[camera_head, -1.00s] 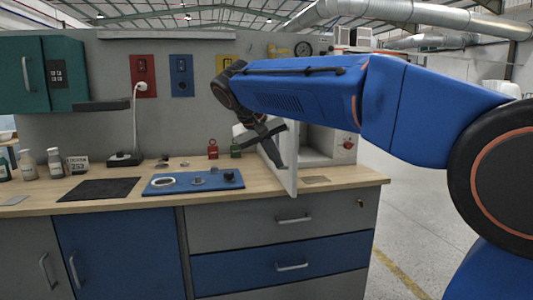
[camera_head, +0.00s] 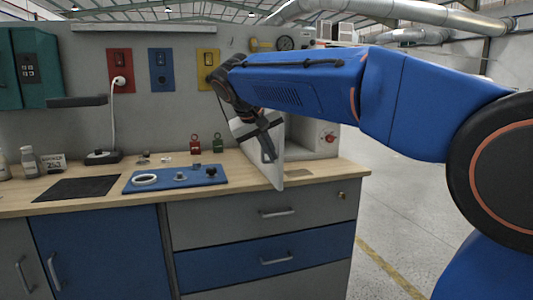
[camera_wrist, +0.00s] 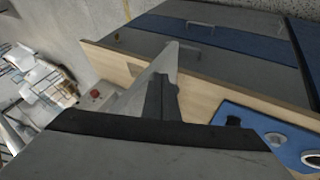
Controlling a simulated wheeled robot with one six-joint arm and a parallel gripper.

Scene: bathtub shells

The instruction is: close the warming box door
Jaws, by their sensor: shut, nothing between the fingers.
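The warming box (camera_head: 325,143) is a light grey box at the right end of the bench, with a red knob on its front. Its pale door (camera_head: 277,174) stands partly open and sticks out toward the bench's front edge. In the wrist view the gripper's dark fingers (camera_wrist: 162,98) lie beside the door (camera_wrist: 138,97), and the red-knobbed box front (camera_wrist: 95,95) shows beyond.
A blue mat (camera_head: 160,184) with small parts lies left of the door. Red and green padlocks (camera_head: 195,145) stand behind it. A black sheet (camera_head: 75,188) lies further left. Drawers (camera_head: 265,215) are below the bench top. The floor right of the bench is clear.

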